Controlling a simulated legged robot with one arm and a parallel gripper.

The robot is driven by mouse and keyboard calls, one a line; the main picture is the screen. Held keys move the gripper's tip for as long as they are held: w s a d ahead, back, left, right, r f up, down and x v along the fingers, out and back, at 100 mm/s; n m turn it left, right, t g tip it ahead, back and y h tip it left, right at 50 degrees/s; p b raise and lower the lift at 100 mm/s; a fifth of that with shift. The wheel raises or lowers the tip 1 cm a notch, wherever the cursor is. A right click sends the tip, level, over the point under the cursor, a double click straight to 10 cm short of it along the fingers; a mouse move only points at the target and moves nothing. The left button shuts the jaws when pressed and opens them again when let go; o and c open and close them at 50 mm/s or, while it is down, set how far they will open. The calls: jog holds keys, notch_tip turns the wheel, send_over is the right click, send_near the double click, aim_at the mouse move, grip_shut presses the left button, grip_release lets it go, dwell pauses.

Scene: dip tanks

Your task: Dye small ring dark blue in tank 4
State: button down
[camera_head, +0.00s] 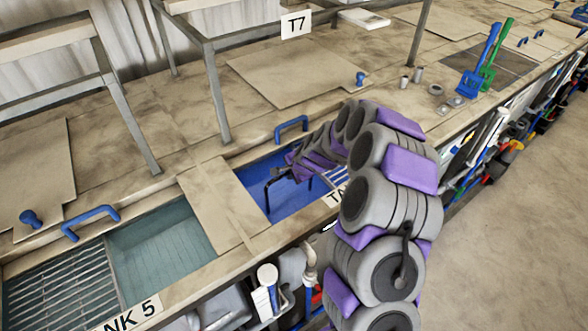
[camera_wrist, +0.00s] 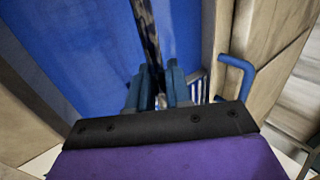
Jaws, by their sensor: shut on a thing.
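My gripper (camera_head: 290,167) is over the open tank of blue liquid (camera_head: 290,200), whose front label shows only "TA" beside my arm. In the wrist view my gripper (camera_wrist: 155,88) has its blue fingers shut on a dark rod (camera_wrist: 147,35). The rod reaches out over the blue liquid (camera_wrist: 75,50). In the head view the dark rod (camera_head: 268,190) looks bent, with an end hanging down over or into the liquid; I cannot tell which. I cannot make out a small ring on it.
A lid board (camera_head: 222,200) lies left of the blue tank, then a teal tank (camera_head: 160,235) marked as tank 5. A blue handle (camera_head: 291,128) stands behind. Small metal pieces (camera_head: 435,90), a blue tool (camera_head: 480,65) and a green tool (camera_head: 497,55) are at right.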

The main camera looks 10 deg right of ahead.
jog(key=shift+s+a, duration=0.25)
jog(key=shift+a, duration=0.35)
jog(key=shift+s+a, duration=0.25)
jog(key=shift+a, duration=0.3)
jog(key=shift+w+d, duration=0.25)
jog(key=shift+d, duration=0.35)
jog(key=shift+w+d, duration=0.25)
jog(key=shift+d, duration=0.3)
jog(key=shift+w+d, duration=0.25)
jog(key=shift+d, duration=0.35)
jog(key=shift+w+d, duration=0.25)
jog(key=shift+d, duration=0.3)
jog(key=shift+s+a+p, duration=0.1)
jog(key=shift+s+a, duration=0.2)
jog(key=shift+a, duration=0.45)
jog(key=shift+s+a+p, duration=0.1)
jog(key=shift+s+a, duration=0.25)
jog(key=shift+a, duration=0.4)
jog(key=shift+s+a+p, duration=0.1)
jog(key=shift+s+a, duration=0.2)
jog(key=shift+a, duration=0.45)
jog(key=shift+w+d, duration=0.25)
jog(key=shift+d, duration=0.3)
jog(key=shift+w+d, duration=0.25)
jog(key=shift+d, duration=0.3)
